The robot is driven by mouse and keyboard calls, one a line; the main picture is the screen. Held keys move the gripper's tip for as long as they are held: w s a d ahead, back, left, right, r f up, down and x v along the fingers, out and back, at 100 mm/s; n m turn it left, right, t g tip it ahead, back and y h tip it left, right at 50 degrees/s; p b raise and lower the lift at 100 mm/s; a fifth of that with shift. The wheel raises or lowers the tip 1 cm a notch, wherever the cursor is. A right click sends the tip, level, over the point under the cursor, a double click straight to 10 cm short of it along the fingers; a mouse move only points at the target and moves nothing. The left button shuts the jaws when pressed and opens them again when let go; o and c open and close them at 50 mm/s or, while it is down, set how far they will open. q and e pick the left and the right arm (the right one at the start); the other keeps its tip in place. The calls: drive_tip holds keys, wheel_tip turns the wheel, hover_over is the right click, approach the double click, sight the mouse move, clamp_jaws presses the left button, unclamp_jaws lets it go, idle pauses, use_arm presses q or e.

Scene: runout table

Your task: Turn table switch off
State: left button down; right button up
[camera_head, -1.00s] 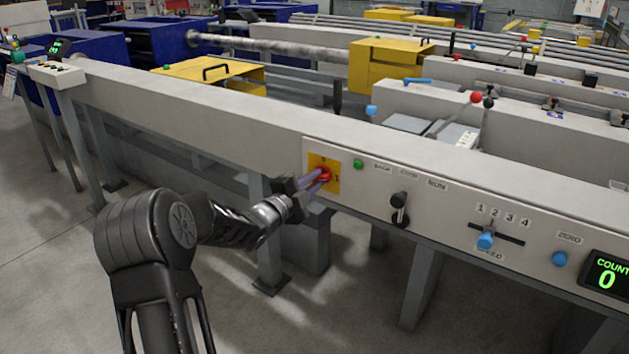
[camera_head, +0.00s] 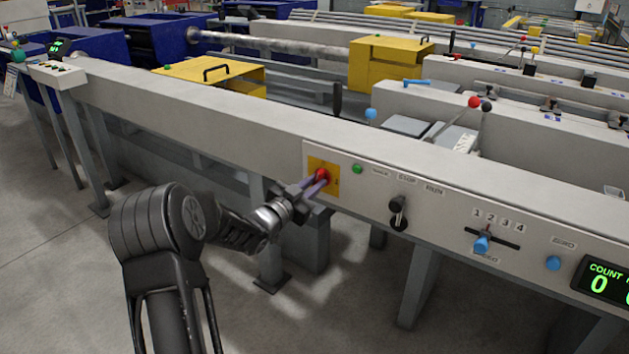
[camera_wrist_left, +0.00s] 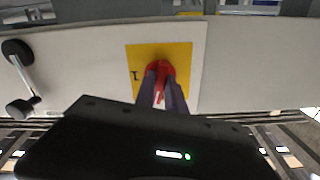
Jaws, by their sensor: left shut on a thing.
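The table switch is a red rotary knob (camera_head: 321,174) on a yellow plate (camera_head: 316,163), at the left end of the pale front panel. My left gripper (camera_head: 316,185) reaches it from the front, with its purple fingers shut around the red knob. In the left wrist view the red knob (camera_wrist_left: 160,72) sits between the two fingers (camera_wrist_left: 162,90), and the yellow plate (camera_wrist_left: 182,55) shows behind with an "I" mark at its left. The fingers cover part of the knob, so I cannot tell exactly which way it points. My right gripper is out of view.
Right of the switch, the panel carries a green light (camera_head: 357,169), a black selector (camera_head: 398,212), a blue slider knob (camera_head: 482,243), a blue button (camera_head: 553,263) and a count display (camera_head: 605,282). Table legs stand below. The floor in front is clear.

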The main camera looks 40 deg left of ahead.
use_arm(q)
drive_tip(key=shift+n+p, duration=0.5)
drive_tip(key=shift+n, duration=1)
drive_tip(key=shift+f, duration=0.1)
drive_tip(key=c, duration=1.4)
unclamp_jaws()
drive_tip(key=s+p, duration=0.1)
drive_tip(key=s, duration=0.7)
